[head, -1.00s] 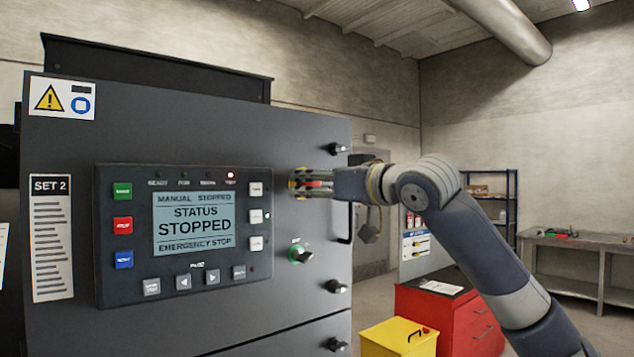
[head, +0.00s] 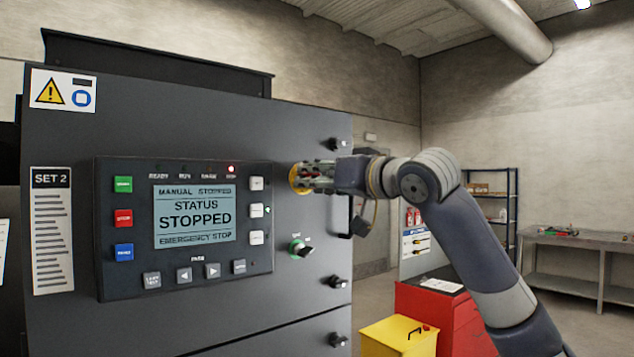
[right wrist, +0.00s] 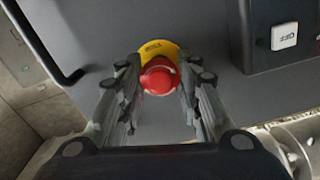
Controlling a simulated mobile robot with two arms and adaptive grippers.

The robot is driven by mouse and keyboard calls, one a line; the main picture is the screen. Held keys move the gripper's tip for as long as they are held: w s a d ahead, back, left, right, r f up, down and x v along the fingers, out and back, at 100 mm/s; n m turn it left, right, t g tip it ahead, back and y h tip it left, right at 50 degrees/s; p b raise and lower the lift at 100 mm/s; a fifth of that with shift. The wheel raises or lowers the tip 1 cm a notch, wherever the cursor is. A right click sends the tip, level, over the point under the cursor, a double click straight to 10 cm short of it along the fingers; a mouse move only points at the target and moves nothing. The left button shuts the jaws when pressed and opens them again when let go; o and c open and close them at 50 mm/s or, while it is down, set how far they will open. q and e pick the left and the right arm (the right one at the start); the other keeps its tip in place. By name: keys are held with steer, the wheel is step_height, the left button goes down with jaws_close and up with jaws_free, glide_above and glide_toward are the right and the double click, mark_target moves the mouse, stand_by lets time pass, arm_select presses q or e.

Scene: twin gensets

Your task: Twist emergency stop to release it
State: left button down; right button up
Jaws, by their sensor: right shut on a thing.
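The emergency stop (right wrist: 158,77) is a red mushroom button on a yellow ring plate, set in the dark cabinet front. In the head view its yellow ring (head: 295,180) shows right of the control panel (head: 183,228), mostly behind my fingers. My right gripper (head: 311,177) reaches it from the right. In the right wrist view the fingers of my right gripper (right wrist: 160,82) stand on both sides of the red button, shut on it. The panel's screen (head: 194,217) reads "STATUS STOPPED" and "EMERGENCY STOP", with a red lamp lit above. My left gripper is not in view.
A selector switch (head: 300,248) sits on the cabinet below the emergency stop. Black latch knobs (head: 337,282) and a door handle line the cabinet's right edge. A red drawer cabinet (head: 455,318) and a yellow box (head: 398,337) stand at lower right.

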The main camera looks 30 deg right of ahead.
steer(key=m, duration=0.4)
steer(key=shift+m+b, duration=0.4)
stand_by(0.4)
steer(key=o, duration=1.1)
steer(key=s+d, duration=0.1)
steer(key=s, duration=1.1)
